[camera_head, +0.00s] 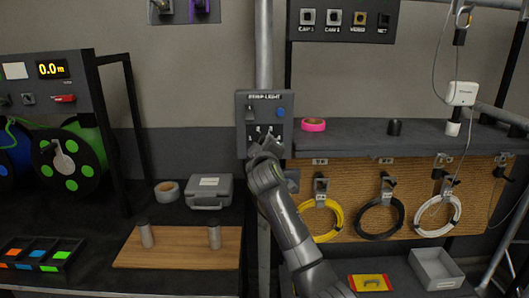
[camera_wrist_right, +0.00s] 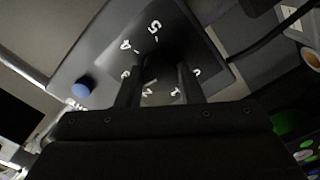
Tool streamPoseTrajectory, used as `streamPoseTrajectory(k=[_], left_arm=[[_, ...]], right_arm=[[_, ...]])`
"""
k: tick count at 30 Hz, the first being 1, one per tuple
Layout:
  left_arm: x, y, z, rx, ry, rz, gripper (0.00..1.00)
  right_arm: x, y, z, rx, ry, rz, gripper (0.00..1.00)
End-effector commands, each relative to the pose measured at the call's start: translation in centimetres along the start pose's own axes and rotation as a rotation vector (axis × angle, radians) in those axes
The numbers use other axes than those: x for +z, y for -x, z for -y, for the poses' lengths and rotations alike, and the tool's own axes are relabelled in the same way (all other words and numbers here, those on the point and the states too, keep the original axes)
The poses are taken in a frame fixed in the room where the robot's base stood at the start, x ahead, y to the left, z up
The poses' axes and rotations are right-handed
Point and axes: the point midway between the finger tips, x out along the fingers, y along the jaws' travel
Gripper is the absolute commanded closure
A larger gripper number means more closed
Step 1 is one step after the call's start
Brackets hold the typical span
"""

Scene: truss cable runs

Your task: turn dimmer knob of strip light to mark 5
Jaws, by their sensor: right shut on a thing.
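The strip light box (camera_head: 264,112) is a dark grey panel on the post, with a blue button (camera_head: 281,112) and a switch (camera_head: 249,113). My right gripper (camera_head: 265,144) is at its lower part and covers the knob in the head view. In the right wrist view its two fingers (camera_wrist_right: 160,78) are shut on the dark dimmer knob (camera_wrist_right: 161,66). White numerals ring the knob, with the 5 (camera_wrist_right: 153,27) and the 4 (camera_wrist_right: 125,45) clear of the fingers. A pale line shows between the fingers near the 2; the knob's exact setting is hard to tell. My left gripper is out of view.
A dark shelf (camera_head: 365,143) with pink tape (camera_head: 313,125) adjoins the box on the right. Yellow, black and white cable coils hang below it. A grey case (camera_head: 209,191) and a wooden board (camera_head: 178,249) are on the bench at the left.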

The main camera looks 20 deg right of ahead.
Motion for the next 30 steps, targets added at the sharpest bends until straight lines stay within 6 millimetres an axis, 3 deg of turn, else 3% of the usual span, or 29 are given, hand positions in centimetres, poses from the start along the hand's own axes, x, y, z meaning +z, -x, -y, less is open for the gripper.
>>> streamPoseTrajectory(k=[30], left_arm=[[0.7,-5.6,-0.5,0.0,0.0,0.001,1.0]], right_arm=[[0.2,0.0,0.2,0.001,-0.964,0.0,0.89]])
